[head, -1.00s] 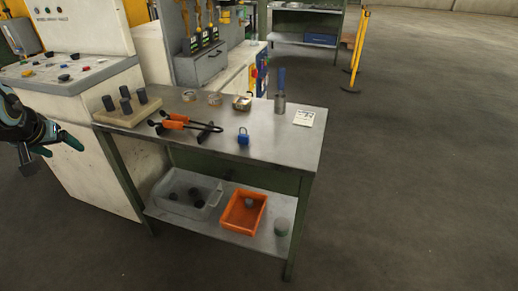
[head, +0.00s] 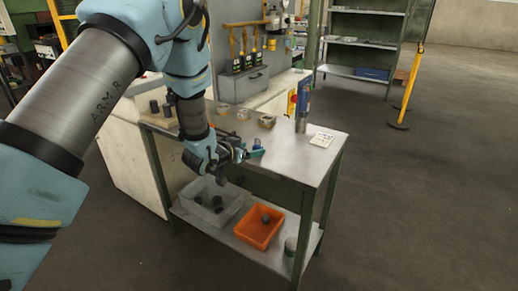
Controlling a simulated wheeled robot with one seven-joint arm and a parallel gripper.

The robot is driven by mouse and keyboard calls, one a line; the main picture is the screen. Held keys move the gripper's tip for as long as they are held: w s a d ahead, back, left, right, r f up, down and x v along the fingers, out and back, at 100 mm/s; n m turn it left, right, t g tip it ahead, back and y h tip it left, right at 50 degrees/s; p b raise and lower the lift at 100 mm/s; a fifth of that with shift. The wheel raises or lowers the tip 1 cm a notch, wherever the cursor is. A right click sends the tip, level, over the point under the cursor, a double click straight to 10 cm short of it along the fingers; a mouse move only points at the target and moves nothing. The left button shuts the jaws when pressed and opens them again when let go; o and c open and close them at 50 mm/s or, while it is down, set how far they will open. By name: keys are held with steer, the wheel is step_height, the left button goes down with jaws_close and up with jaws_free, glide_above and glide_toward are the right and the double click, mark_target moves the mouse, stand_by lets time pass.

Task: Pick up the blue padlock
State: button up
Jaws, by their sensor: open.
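The small blue padlock (head: 257,143) stands on the metal workbench (head: 312,168), near its front edge. My gripper (head: 250,154) is open, its teal fingertips just in front of the padlock in the head view. The fingers hide the padlock's lower part. I cannot tell whether they touch it; nothing shows held between them.
My arm hides most of the orange-handled tongs. A grey bin (head: 232,211) and orange bin (head: 277,236) sit below.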

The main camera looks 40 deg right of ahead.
mark_target(256, 148)
steer(key=shift+p+x, duration=1.15)
steer(key=shift+x, duration=1.75)
steer(key=shift+f, duration=0.15)
jaws_close()
